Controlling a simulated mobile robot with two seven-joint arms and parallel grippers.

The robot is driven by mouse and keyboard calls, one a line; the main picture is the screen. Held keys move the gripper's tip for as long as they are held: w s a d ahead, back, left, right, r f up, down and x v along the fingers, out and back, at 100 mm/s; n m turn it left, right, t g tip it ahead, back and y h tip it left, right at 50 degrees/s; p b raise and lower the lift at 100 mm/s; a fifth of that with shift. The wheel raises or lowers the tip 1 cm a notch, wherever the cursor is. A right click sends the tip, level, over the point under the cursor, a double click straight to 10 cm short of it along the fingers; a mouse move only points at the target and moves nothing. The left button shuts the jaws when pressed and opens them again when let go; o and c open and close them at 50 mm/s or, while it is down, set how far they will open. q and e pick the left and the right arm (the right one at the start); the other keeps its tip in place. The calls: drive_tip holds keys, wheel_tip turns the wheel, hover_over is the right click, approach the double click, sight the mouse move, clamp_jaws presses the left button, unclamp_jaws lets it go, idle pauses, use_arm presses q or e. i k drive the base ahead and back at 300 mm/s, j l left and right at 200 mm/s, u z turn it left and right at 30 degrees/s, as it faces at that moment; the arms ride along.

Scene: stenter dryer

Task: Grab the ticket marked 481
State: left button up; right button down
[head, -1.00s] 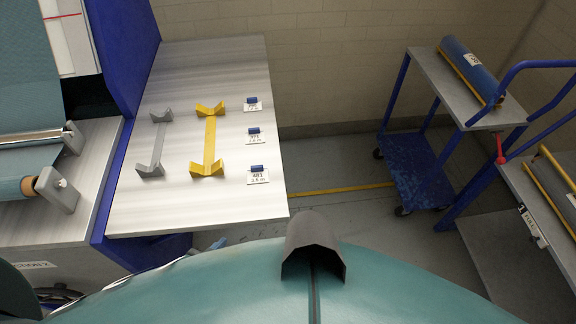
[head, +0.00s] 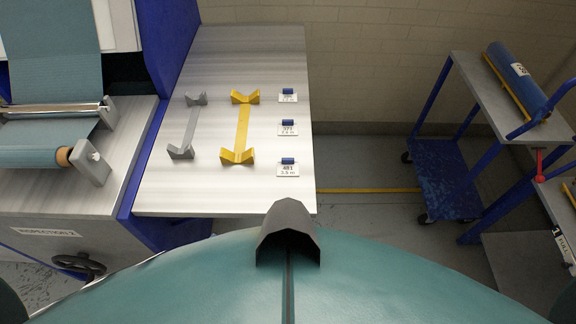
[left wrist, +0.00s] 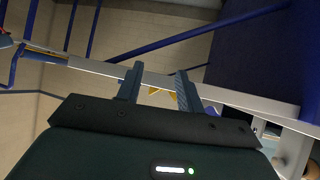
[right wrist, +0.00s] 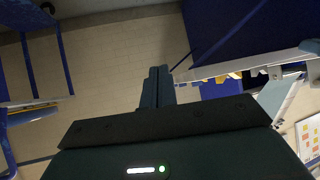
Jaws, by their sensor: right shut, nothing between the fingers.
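The ticket marked 481 (head: 287,169) is a white card with a blue clip (head: 288,160) along its top. It lies on the pale side table, nearest me in a column of three tickets. The middle ticket (head: 288,130) seems to read 371, and the far ticket (head: 288,97) is too small to read. Neither gripper shows in the head view. My left gripper (left wrist: 156,76) is open and empty in the left wrist view. My right gripper (right wrist: 158,72) is shut and empty in the right wrist view. No ticket can be made out in either wrist view.
A yellow cradle (head: 241,130) and a grey cradle (head: 187,130) stand left of the tickets on the side table (head: 225,190). The blue machine with its teal roll (head: 32,157) is further left. A blue trolley (head: 447,178) stands right, past open floor.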

sight(287, 167)
drive_tip(key=l+u, duration=0.15)
drive_tip(key=l, duration=1.55)
drive_tip(key=i, duration=0.05)
